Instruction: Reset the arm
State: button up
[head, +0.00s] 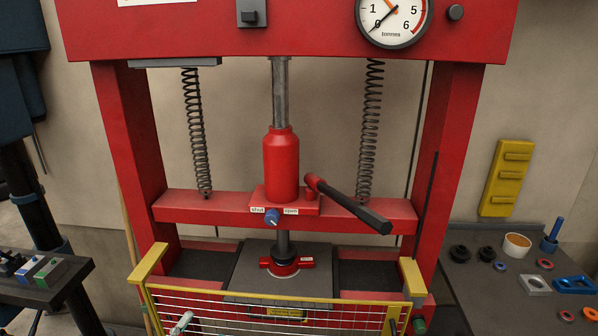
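My gripper is not in view, and no part of my arm can be made out for sure. A red shop press fills the middle of the head view. Its red bottle jack (281,165) stands on the red crossbeam (185,208). A black-gripped pump lever (350,207) slants down to the right from the jack. A blue valve knob (272,216) sits between labels that seem to read shut and open. The dark ram (283,243) reaches down to a red-handled round piece (284,264) on the grey plate (245,268).
A yellow-framed wire guard (230,298) crosses the press front. A gauge (394,18) is above, its dark needle near 0. A bench (475,290) with rings, a cup (516,246) and blue parts is at right. A dark stand (45,280) with small blocks is at left.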

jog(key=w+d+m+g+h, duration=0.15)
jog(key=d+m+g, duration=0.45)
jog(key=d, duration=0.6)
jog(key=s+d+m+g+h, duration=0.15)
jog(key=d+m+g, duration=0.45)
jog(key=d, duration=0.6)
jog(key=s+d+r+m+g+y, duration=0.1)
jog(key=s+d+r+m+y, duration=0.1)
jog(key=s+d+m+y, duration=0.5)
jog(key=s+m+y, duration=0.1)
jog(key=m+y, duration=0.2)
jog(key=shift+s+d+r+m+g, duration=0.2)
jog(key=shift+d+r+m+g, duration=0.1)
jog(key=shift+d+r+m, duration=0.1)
